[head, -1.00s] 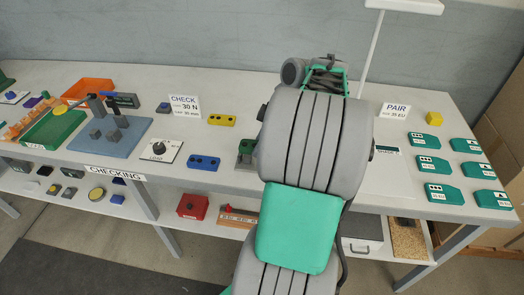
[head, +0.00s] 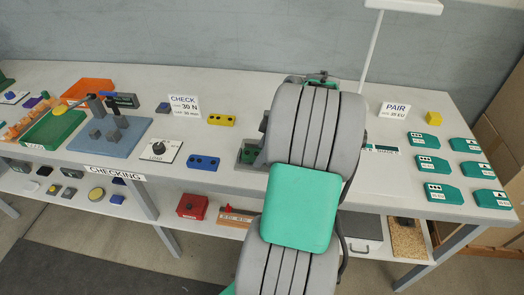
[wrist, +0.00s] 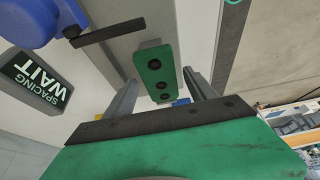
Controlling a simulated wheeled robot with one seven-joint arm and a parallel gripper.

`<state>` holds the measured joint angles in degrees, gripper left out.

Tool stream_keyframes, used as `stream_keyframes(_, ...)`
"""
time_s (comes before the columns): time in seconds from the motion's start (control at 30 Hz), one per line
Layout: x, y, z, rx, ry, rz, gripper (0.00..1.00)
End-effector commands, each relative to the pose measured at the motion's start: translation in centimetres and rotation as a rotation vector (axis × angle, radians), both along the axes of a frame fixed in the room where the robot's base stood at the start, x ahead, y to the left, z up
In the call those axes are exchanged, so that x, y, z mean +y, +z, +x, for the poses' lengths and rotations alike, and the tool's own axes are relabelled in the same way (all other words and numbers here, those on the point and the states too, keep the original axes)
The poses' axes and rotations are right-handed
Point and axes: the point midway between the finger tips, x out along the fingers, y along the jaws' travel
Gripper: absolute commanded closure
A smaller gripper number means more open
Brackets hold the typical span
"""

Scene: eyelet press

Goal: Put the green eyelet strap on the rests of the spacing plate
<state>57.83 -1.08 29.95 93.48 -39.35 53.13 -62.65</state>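The green eyelet strap (wrist: 153,72) shows in the wrist view as a green bar with three dark holes. My gripper (wrist: 161,77) has its two grey fingers on either side of the strap. A gap shows between each finger and the strap, so the gripper looks open. I cannot tell what the strap rests on. A pale grey panel lies behind it, and I cannot make out the rests. In the head view my arm hides the gripper; a green part (head: 248,155) shows just left of the arm, partly covered.
A sign (wrist: 38,82) reading SPACING WAIT and a blue part with a dark lever (wrist: 108,32) are close by in the wrist view. A blue block (head: 203,162) and a yellow block (head: 221,119) lie left of my arm. Green pieces (head: 428,165) fill the right end.

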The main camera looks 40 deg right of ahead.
Motion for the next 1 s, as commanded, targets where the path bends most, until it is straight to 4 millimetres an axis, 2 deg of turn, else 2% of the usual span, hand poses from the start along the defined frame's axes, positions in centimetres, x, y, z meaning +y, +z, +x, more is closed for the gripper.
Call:
stream_keyframes(0.2,0.0,0.0,0.0,0.0,0.0,0.0,0.34)
stream_keyframes(0.33,-0.2,0.8,-0.1,-0.002,-0.001,-0.002,0.34)
stream_keyframes(0.47,-0.9,3.2,-0.9,-0.002,-0.003,-0.004,0.34)
stream_keyframes(0.6,-1.8,6.8,-2.1,-0.001,-0.002,-0.004,0.34)
stream_keyframes(0.73,-2.4,9.6,-3.0,-0.001,-0.002,-0.001,0.34)
stream_keyframes(0.83,-2.7,10.9,-3.4,0.0,-0.001,0.0,0.34)
stream_keyframes(1.0,-2.6,11.4,-3.5,0.002,-0.002,0.001,0.34)
